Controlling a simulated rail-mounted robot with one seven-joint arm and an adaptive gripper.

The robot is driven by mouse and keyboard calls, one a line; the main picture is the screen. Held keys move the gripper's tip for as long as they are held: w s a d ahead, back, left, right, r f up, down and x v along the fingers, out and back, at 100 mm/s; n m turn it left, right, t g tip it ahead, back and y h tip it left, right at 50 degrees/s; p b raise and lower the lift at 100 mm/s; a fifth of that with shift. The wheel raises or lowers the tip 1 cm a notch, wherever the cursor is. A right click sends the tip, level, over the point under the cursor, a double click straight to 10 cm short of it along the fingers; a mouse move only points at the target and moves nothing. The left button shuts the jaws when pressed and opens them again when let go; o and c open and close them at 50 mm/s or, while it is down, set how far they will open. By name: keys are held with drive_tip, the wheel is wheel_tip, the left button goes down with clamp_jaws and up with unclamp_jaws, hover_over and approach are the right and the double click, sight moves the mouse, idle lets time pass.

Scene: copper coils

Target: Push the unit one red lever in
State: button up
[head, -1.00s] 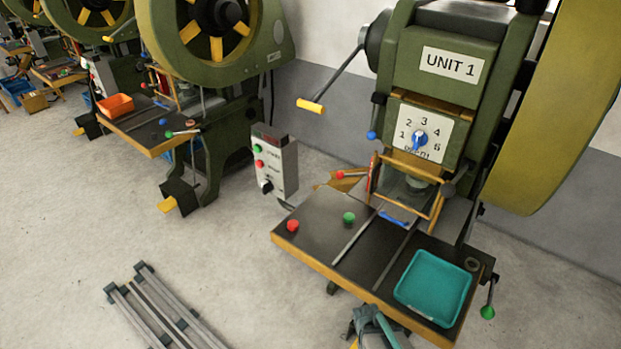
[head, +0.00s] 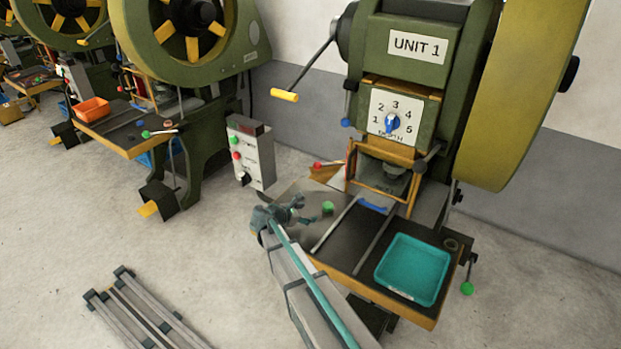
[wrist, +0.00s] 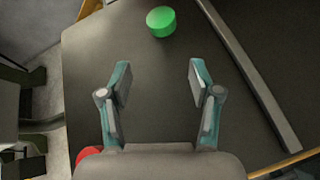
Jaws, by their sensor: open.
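The unit one press (head: 418,47) stands right of centre in the head view. Its red lever (head: 318,165) has a red knob and sticks out to the left beside the yellow guard frame, above the back left of the table. The lever is not in the wrist view. My gripper (head: 312,211) is low over the left part of the table, in front of the lever and apart from it. In the wrist view my gripper (wrist: 160,76) has its two fingers spread, with only dark table top between them.
A green button (head: 328,208) is just beyond my fingertips; it also shows in the wrist view (wrist: 160,21). A red button (wrist: 88,153) is partly hidden by my gripper. A teal tray (head: 412,268) sits on the right. A control box (head: 250,152) stands left of the table.

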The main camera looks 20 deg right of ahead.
drive_tip(key=w+n+h+b, duration=0.1)
drive_tip(key=w, duration=0.2)
drive_tip(key=w+d+n+h+b, duration=0.1)
drive_tip(key=w, duration=0.3)
drive_tip(key=w+d+t+h+b, duration=0.1)
drive_tip(key=w, duration=0.2)
drive_tip(key=shift+w+f+n, duration=0.15)
drive_tip(key=shift+w+n, duration=0.25)
drive_tip(key=n+t+h+b, duration=0.1)
drive_tip(key=n+h+b, duration=0.1)
approach(315, 168)
drive_tip(key=shift+a+f, duration=0.15)
drive_tip(key=shift+f, duration=0.5)
drive_tip(key=shift+w+r+h, duration=0.25)
drive_tip(key=shift+h, duration=0.05)
drive_tip(key=shift+d+r, duration=0.1)
drive_tip(key=shift+d, duration=0.35)
drive_tip(key=p+x, duration=0.2)
drive_tip(key=x, duration=0.7)
drive_tip(key=shift+w+d, duration=0.25)
drive_tip(key=shift+d, duration=0.05)
clamp_jaws()
drive_tip(key=shift+s, duration=0.1)
